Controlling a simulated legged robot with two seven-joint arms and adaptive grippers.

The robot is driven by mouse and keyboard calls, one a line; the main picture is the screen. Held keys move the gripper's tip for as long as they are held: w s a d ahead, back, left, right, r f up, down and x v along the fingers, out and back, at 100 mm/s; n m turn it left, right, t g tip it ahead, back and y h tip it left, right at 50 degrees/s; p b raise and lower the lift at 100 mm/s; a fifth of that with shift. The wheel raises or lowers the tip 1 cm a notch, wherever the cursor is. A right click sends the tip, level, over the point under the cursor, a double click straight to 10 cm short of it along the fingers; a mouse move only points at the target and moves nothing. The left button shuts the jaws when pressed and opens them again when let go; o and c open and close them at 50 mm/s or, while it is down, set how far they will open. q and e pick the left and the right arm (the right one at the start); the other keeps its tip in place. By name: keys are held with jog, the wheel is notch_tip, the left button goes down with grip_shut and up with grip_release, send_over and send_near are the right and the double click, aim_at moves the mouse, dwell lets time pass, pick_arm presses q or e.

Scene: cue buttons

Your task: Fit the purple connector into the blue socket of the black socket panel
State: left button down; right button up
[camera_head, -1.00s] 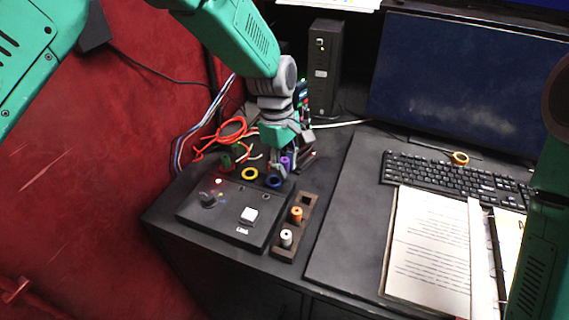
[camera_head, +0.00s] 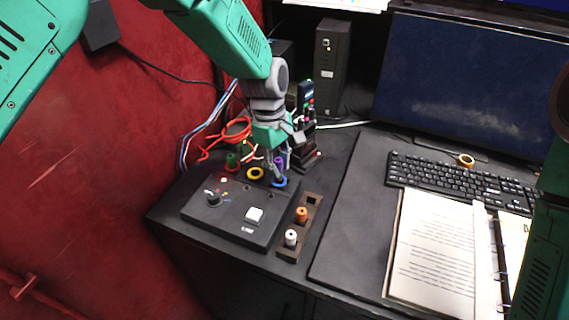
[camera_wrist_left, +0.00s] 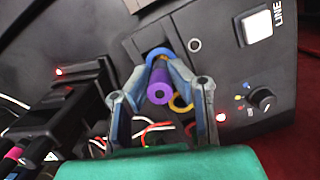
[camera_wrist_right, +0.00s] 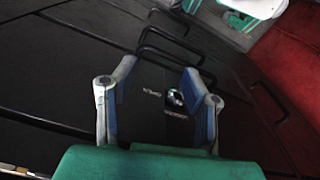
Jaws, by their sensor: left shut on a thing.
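The purple connector (camera_head: 280,163) is between the fingers of my left gripper (camera_head: 277,172), which is shut on it. It stands right at the blue socket (camera_head: 279,183) at the back right corner of the black socket panel (camera_head: 231,222). In the left wrist view, the purple connector (camera_wrist_left: 159,88) points its hollow end at the camera, with the blue socket's ring (camera_wrist_left: 160,53) at its far end. I cannot tell how deep it sits. My right gripper (camera_wrist_right: 158,72) is open and empty in the right wrist view, away from the panel.
A yellow ring socket (camera_head: 255,174) and a green connector (camera_head: 232,160) are left of the blue socket. A dark rack (camera_head: 285,255) holds an orange connector (camera_head: 301,214) and a white one (camera_head: 291,237). Red cables (camera_head: 237,129) and a dark device (camera_head: 306,150) lie close behind.

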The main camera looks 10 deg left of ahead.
pick_arm(q)
jog(key=shift+a, duration=0.7)
jog(key=shift+a+f, duration=0.1)
jog(key=shift+a, duration=0.15)
jog(key=shift+d, duration=1.1)
jog(key=shift+a, duration=0.15)
jog(key=shift+d, duration=0.7)
pick_arm(e)
jog(key=shift+a+r, duration=0.2)
jog(key=shift+r, duration=0.15)
pick_arm(q)
jog(key=shift+a, duration=0.1)
jog(key=shift+a+p, duration=0.35)
jog(key=shift+a, duration=0.3)
pick_arm(e)
jog(key=shift+a+r, duration=0.25)
jog(key=shift+a, duration=0.15)
